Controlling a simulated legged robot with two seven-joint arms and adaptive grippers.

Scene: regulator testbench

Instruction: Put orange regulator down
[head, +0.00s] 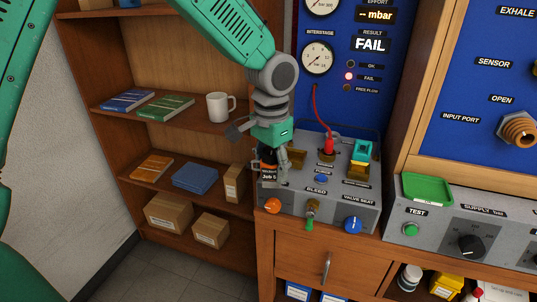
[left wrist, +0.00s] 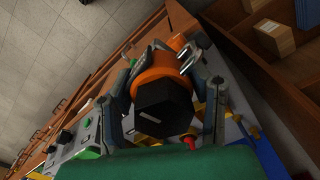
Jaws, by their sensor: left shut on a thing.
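The orange regulator (left wrist: 160,72), an orange body with a faceted black end, sits between both fingers of my left gripper (left wrist: 172,100) in the left wrist view. In the head view my left gripper (head: 268,157) is over the left end of the grey test bench (head: 320,197) and shut on the regulator. Only a dark and orange bit of the regulator (head: 268,158) shows there, by a dark label reading "Job 5". I cannot tell whether the regulator touches the bench. My right gripper is not in view.
A red hose (head: 316,105) runs down to the bench behind the gripper. A teal-topped part (head: 362,152) stands at the bench's right. A wooden shelf (head: 150,100) with a white mug (head: 219,107) is left.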

